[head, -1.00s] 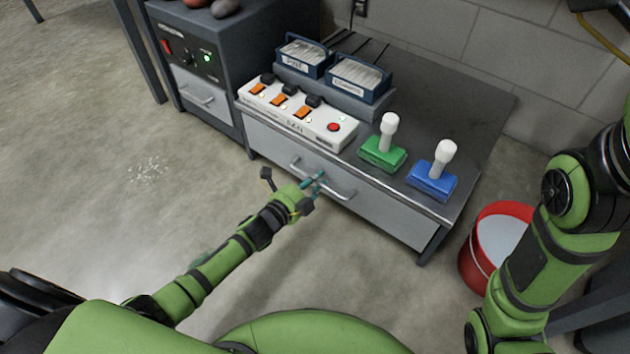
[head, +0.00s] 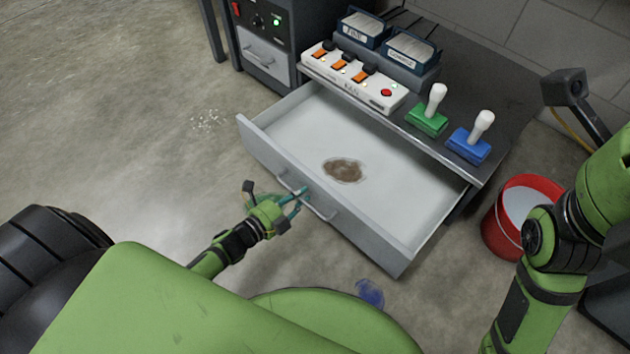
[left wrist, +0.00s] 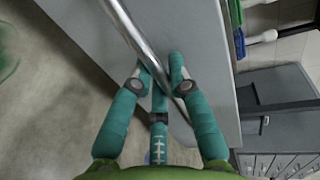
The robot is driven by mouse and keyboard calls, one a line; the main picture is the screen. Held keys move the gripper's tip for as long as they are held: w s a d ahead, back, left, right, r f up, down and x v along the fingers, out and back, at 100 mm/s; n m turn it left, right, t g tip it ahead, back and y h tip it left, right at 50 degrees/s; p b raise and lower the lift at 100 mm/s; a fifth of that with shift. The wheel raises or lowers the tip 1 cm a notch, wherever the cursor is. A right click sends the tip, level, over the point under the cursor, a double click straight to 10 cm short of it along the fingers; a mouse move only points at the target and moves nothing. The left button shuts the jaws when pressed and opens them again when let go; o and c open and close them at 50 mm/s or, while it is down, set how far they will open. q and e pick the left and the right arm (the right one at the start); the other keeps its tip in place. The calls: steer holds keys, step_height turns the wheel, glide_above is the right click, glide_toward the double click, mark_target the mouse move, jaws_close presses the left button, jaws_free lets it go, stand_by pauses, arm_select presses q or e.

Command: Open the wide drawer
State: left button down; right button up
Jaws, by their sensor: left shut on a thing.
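The wide drawer (head: 262,148) stands pulled far out of the dark-topped bench. Its white inside shows, with a brown stain (head: 344,170) on the floor of it. My left gripper (head: 300,194) is shut on the bar handle (head: 318,211) at the middle of the drawer front. In the left wrist view the teal fingers (left wrist: 162,75) close around the metal bar (left wrist: 128,28), against the grey drawer front (left wrist: 85,22). My right arm comes in at the right edge of the head view; its gripper is out of view.
On the bench top are a white switch box (head: 352,78), two card trays (head: 410,52), a green-based stand (head: 427,120) and a blue-based stand (head: 469,145). A red bucket (head: 500,232) stands right of the bench. A cabinet (head: 268,62) stands at its left.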

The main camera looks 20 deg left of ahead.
arm_select(q)
steer(key=f+p+v, duration=0.1)
steer(key=v, duration=0.5)
steer(key=shift+s, duration=0.2)
steer(key=shift+a+f, duration=0.1)
steer(key=shift+f, duration=0.05)
steer(key=c, duration=1.2)
jaws_free()
steer(key=shift+o, duration=0.2)
steer(key=v, duration=1.2)
